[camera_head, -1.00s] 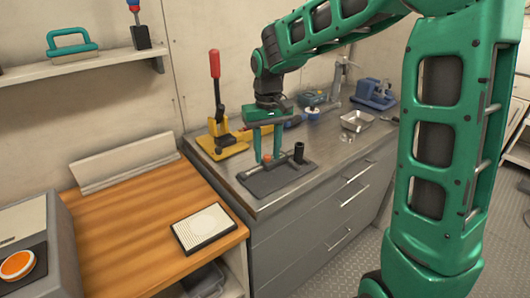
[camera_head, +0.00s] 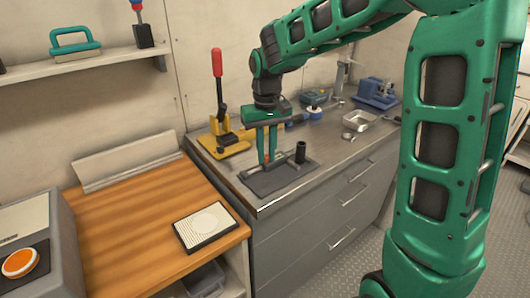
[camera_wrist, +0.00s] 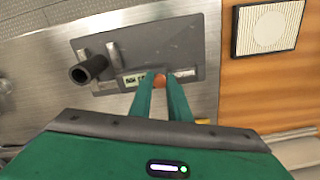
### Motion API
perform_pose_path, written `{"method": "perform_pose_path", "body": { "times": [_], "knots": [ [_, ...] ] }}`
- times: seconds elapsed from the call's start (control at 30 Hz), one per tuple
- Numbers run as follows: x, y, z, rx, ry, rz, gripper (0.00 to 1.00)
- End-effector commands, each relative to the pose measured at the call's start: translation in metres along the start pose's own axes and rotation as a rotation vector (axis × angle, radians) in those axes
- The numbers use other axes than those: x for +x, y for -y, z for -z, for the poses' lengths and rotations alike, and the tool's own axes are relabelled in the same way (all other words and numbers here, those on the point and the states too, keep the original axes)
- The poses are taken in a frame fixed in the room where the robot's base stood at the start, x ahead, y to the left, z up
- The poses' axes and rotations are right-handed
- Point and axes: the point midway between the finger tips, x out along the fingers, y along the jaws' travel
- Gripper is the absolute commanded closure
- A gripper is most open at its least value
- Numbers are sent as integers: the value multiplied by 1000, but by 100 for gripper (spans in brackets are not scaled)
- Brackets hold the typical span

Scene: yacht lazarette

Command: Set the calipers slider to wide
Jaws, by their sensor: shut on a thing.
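The calipers appear as a flat dark grey plate (camera_head: 290,176) lying on the metal bench, also seen in the wrist view (camera_wrist: 185,45). A strip with small labels (camera_wrist: 131,79) runs along its edge, too small to read. The orange slider knob (camera_wrist: 160,80) sits at this strip. My gripper (camera_head: 267,160) reaches down from above, and its two green fingers are closed on the knob, which they partly hide.
A yellow-based press with a red handle (camera_head: 217,64) stands behind and left of the gripper. A metal tray (camera_head: 358,120) and a blue vise (camera_head: 375,93) stand farther right. A wooden counter (camera_head: 150,215) with a white-faced panel (camera_head: 206,228) lies in front to the left.

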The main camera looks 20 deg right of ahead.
Motion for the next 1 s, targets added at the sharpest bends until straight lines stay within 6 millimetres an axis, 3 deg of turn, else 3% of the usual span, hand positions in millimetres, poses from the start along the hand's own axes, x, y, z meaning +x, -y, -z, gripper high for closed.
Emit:
{"method": "perform_pose_path", "body": {
  "times": [0.03,0.1,0.47,0.57,1.0],
  "knots": [
    [0,0,0,0,0,0,79],
    [0,0,0,0,0,0,65],
    [-4,0,1,0,-2,0,65],
    [-14,0,1,0,-2,0,65],
    [-90,0,1,0,-1,0,65]
  ]
}}
